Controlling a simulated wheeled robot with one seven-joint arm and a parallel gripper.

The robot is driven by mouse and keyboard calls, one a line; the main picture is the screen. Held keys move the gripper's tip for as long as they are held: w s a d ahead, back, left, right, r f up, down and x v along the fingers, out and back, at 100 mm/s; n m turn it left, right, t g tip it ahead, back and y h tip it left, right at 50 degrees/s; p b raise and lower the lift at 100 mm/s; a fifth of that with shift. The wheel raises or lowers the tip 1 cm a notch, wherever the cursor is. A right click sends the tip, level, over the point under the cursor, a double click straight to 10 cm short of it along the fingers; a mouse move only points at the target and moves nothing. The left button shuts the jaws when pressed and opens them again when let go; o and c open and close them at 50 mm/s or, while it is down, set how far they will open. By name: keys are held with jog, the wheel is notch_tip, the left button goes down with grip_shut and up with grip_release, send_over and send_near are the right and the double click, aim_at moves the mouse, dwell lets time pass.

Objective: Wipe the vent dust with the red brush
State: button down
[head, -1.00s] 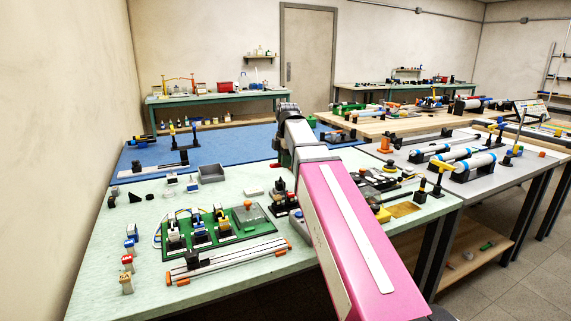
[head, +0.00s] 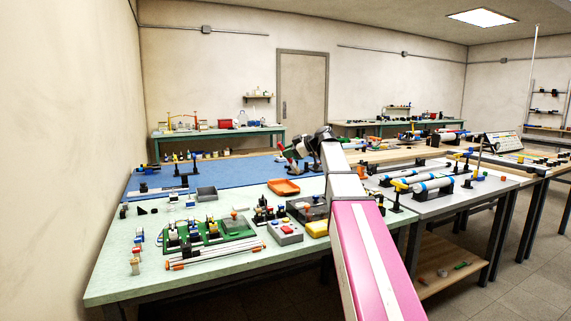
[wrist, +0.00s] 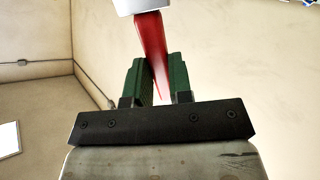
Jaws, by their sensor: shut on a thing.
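My gripper (wrist: 160,82) has green fingers and is shut on the red brush (wrist: 151,45). In the wrist view the brush's red handle runs between the fingers to a pale block at the top edge; its bristles are not in view. In the head view my gripper (head: 292,151) is small, raised above the far part of the pale green table (head: 110,284), with a bit of red beside it. The vent and its dust cannot be made out in either view.
The green table holds an orange tray (head: 284,187), a grey tray (head: 206,194), a grey control box (head: 285,232), a yellow block (head: 317,229) and a green board (head: 230,232). A blue-topped table (head: 225,174) lies behind. A grey table (head: 470,196) stands right.

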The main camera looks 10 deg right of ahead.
notch_tip(320, 180, down, 5)
dwell(0.6)
